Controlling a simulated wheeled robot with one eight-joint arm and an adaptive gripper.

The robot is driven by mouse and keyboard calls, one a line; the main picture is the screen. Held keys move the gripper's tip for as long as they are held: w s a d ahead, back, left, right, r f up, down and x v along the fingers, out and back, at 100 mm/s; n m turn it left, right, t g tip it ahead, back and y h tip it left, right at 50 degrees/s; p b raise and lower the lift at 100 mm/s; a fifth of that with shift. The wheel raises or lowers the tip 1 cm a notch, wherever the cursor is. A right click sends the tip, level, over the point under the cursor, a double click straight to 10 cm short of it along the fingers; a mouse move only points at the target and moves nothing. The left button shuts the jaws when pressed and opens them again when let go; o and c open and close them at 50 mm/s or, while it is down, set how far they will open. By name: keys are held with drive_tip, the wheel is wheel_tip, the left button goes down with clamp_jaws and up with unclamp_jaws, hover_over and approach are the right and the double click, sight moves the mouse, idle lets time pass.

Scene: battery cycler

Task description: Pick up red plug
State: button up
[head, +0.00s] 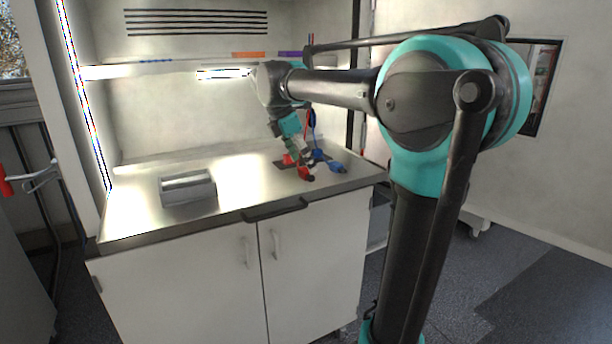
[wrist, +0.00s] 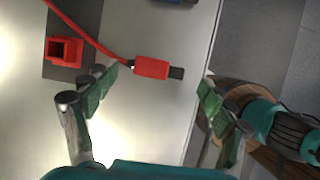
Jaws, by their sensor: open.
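The red plug (wrist: 152,68) shows in the wrist view as a red body with a dark tip pointing right and a red cable (wrist: 92,34) running off to the upper left. In the head view the red plug (head: 305,174) lies on the worktop near its front right part. My gripper (wrist: 158,88) is open, with one green-padded finger on each side of the plug in the picture. The fingers seem apart from it; their height over the worktop is hard to tell. In the head view my gripper (head: 299,158) hangs just above the plug and partly hides the area behind it.
A red socket (wrist: 64,51) sits on a dark plate left of the plug. A blue plug (head: 337,167) lies to the right, near the worktop's edge. A grey metal box (head: 188,188) stands on the left of the worktop (head: 130,219). The worktop between is clear.

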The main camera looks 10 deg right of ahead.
drive_tip(key=shift+x, duration=1.2)
drive_tip(key=c, duration=1.2)
drive_tip(key=shift+o, duration=0.2)
drive_tip(key=shift+r, duration=0.1)
